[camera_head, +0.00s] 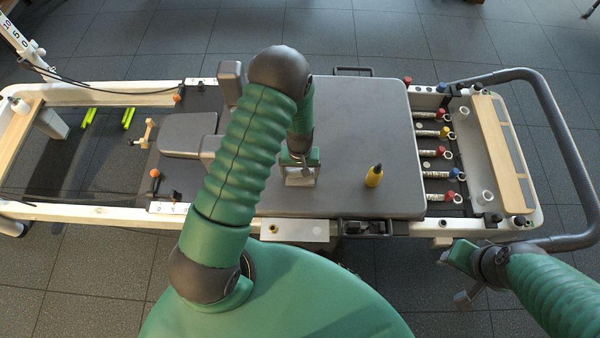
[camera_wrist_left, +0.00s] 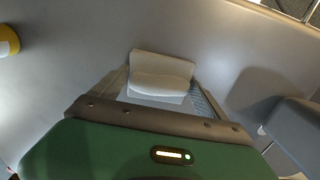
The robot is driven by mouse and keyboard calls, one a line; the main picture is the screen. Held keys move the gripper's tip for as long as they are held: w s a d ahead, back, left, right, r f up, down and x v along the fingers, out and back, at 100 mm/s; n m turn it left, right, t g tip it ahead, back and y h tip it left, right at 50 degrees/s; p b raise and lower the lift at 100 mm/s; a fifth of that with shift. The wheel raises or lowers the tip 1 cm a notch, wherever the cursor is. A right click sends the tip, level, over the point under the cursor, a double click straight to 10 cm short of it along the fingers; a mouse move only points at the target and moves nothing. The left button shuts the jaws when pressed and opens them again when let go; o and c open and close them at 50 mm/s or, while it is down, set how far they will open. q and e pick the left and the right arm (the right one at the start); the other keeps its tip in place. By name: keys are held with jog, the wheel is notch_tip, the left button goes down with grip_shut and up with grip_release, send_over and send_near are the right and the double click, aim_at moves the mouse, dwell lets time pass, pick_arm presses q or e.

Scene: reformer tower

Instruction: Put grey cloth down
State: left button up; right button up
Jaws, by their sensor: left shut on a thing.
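My left gripper (camera_head: 299,180) is over the dark grey padded carriage (camera_head: 350,120) of the reformer, pointing down. It is shut on the grey cloth, a light grey folded piece (camera_wrist_left: 160,72) that shows between the fingers in the left wrist view. In the head view the cloth is small and mostly hidden by the gripper. I cannot tell whether it touches the pad. My right gripper (camera_head: 450,258) is low at the right, beside the reformer's near rail; its fingers are too unclear to read.
A yellow bottle (camera_head: 374,176) with a dark tip stands on the pad, right of the left gripper. Shoulder rests and a headrest (camera_head: 187,134) lie to the left. Springs (camera_head: 437,152) and a curved foot bar (camera_head: 555,110) are at the right. The pad around the gripper is largely clear.

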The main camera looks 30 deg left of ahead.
pick_arm(q)
jog(key=shift+f, duration=0.1)
jog(key=o, duration=1.1)
jog(key=shift+o, duration=0.2)
notch_tip(320, 180, up, 12)
jog(key=r+p, duration=0.1)
jog(key=p, duration=0.3)
jog(key=s+d+r+m+t, duration=0.1)
jog(key=s+d+r+m, duration=0.2)
jog(key=r, duration=0.4)
jog(key=s+d+r+m+t, duration=0.1)
jog(key=s+d+r+m, duration=0.2)
jog(key=s+r, duration=0.3)
jog(key=shift+d+r+t, duration=0.3)
jog(key=shift+d+r, duration=0.45)
